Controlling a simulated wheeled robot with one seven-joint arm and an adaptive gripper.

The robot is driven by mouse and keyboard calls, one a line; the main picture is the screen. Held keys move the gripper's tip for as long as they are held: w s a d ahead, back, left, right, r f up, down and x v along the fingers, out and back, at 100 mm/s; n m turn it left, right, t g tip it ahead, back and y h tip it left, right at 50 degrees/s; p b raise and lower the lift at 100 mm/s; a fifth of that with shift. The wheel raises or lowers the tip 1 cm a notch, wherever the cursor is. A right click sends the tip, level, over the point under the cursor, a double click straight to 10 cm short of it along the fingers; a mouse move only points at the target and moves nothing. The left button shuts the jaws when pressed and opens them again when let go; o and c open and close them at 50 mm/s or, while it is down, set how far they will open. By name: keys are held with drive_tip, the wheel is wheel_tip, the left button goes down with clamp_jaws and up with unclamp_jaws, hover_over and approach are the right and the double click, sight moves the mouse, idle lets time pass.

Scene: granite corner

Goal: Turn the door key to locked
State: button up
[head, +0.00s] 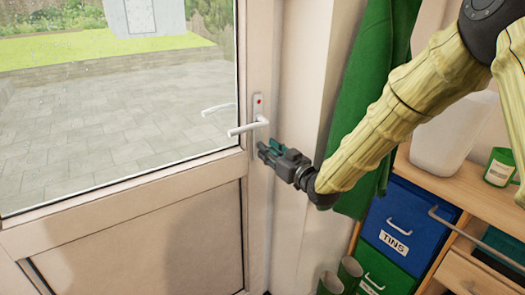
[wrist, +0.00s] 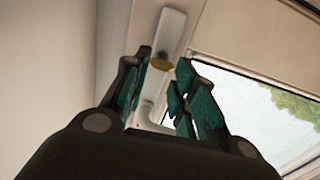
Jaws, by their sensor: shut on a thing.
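The door key, with a brass-coloured head (wrist: 161,64), sits at the white lock plate (wrist: 173,30) between my fingertips in the wrist view. My gripper (head: 265,148), with dark jaws and teal pads, is at the door's edge just below the white lever handle (head: 248,127). In the head view my gripper hides the key. The lock plate there (head: 258,106) has a red mark near its top. I cannot tell the key's exact angle.
The glazed door (head: 120,225) appears closed. The lever handle sits close above my gripper. A green cloth (head: 368,80) hangs beside my arm. At the right are a wooden bench (head: 440,190), a blue TINS bin (head: 405,225) and a green bin (head: 388,265). Boots (head: 348,272) stand below.

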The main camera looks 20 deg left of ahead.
drive_tip(key=shift+s+a, duration=0.1)
drive_tip(key=shift+a, duration=0.05)
drive_tip(key=m+p, duration=0.1)
drive_tip(key=m, duration=0.2)
drive_tip(key=shift+m+p, duration=0.3)
drive_tip(key=shift+m, duration=0.1)
drive_tip(key=m, duration=0.3)
drive_tip(key=shift+a+f+m+p, duration=0.15)
drive_tip(key=shift+f+m+p, duration=0.15)
drive_tip(key=shift+p, duration=0.05)
clamp_jaws()
drive_tip(key=m, duration=0.7)
drive_tip(key=shift+w+a+r+b, duration=0.1)
drive_tip(key=shift+w+a+b, duration=0.05)
drive_tip(key=shift+w+b, duration=0.2)
unclamp_jaws()
drive_tip(key=shift+r, duration=0.15)
drive_tip(key=o, duration=0.7)
drive_tip(key=shift+s+a, duration=0.1)
drive_tip(key=shift+s, duration=0.15)
drive_tip(key=o, duration=0.3)
drive_tip(key=shift+w+d+f+m, duration=0.25)
drive_tip(key=shift+m, duration=0.05)
